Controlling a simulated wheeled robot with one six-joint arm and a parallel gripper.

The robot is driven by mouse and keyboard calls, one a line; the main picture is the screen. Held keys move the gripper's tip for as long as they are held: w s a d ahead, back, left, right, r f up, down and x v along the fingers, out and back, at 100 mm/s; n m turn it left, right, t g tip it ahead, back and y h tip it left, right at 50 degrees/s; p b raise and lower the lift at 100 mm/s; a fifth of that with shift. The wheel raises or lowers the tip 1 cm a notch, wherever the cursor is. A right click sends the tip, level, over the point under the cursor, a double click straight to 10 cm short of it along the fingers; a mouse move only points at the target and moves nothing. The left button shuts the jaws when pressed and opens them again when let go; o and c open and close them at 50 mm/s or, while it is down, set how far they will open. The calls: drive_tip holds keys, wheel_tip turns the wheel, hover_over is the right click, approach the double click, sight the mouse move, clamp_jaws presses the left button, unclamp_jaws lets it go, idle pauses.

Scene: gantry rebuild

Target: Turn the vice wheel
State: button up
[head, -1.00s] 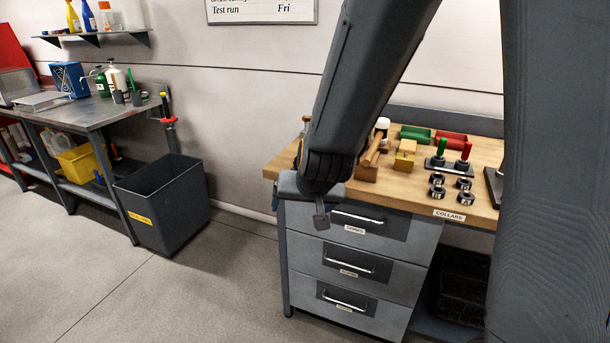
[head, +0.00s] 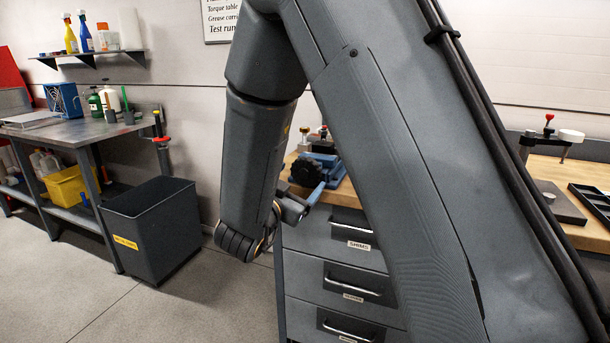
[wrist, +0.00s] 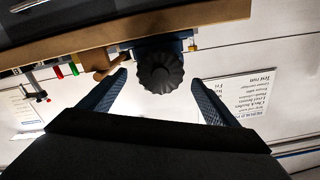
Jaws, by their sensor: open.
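The vice wheel (head: 306,173) is a dark, ridged knob on the blue vice (head: 325,166). The vice sits at the left end of the wooden workbench. In the wrist view, which is turned upside down, the wheel (wrist: 160,72) shows between and beyond my gripper's two fingers, near the middle of the gap. My gripper (wrist: 165,90) is open and empty, and I see no contact with the wheel. In the head view my gripper (head: 298,206) shows in front of the bench's left corner, partly hidden by my arm.
The bench has grey drawers (head: 344,257) below its top. A dark bin (head: 155,232) stands on the floor to the left, near a metal side table (head: 75,130). A wall board (head: 218,20) hangs behind. A press-like tool (head: 548,135) stands at the right. The floor in front is clear.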

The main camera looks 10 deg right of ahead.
sight(304, 174)
drive_tip(key=x, duration=0.5)
drive_tip(key=c, duration=1)
drive_tip(key=shift+c, duration=0.2)
drive_tip(key=shift+w+f+m, duration=0.1)
drive_tip(key=shift+m, duration=0.3)
